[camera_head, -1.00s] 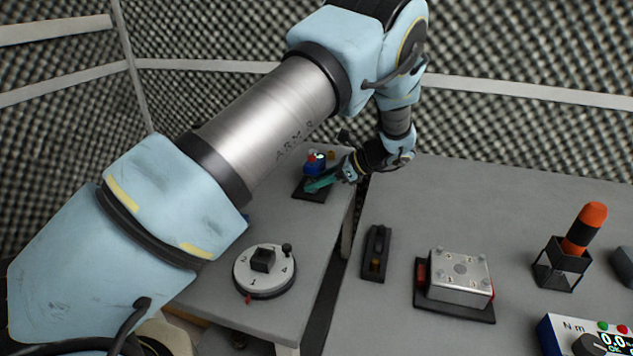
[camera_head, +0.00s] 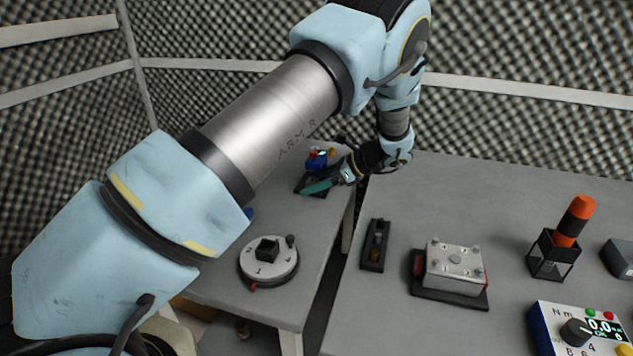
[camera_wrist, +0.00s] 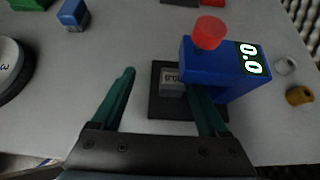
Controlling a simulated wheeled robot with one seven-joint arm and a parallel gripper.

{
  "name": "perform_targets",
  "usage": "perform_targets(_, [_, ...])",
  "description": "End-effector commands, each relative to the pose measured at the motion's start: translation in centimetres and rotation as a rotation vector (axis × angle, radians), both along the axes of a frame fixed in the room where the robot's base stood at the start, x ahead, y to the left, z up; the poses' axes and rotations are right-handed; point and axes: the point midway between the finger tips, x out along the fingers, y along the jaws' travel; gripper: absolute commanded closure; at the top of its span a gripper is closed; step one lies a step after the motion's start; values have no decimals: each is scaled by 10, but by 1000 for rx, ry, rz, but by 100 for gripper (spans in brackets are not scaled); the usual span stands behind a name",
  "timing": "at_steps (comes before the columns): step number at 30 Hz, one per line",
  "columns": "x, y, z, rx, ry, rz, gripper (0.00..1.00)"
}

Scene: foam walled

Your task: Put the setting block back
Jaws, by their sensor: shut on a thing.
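The setting block (camera_wrist: 172,81) is a small grey block with a printed label, on a black base plate (camera_wrist: 157,108) beside a blue gauge (camera_wrist: 228,72) with a red button and a 0.0 display. My gripper (camera_wrist: 163,82) has long green fingers on either side of the block in the wrist view. The right finger overlaps the block's side and the gauge's front. A gap shows by the left finger, and the exact contact is hard to see. In the head view my gripper (camera_head: 325,184) is low at the gauge (camera_head: 316,160), and the block is hidden.
A round white dial (camera_head: 268,270) stands nearer on the same table. Across a gap, the right table holds a black tray (camera_head: 375,246), a metal block fixture (camera_head: 455,268), an orange-handled tool in a holder (camera_head: 574,222) and a torque meter (camera_head: 580,330).

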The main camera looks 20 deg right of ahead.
Motion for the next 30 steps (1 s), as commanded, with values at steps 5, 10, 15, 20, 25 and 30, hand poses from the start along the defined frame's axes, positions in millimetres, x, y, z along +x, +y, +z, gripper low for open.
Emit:
perform_targets(5, [-7,6,-4,16,12,17,16])
perform_targets(10, [-6,6,-4,15,10,15,0])
perform_targets(15, [-11,-2,1,12,8,12,0])
perform_targets(20, [-28,-21,15,9,9,8,0])
perform_targets(25, [-46,-41,35,9,8,9,0])
perform_targets(30, [-59,-56,50,9,7,10,0])
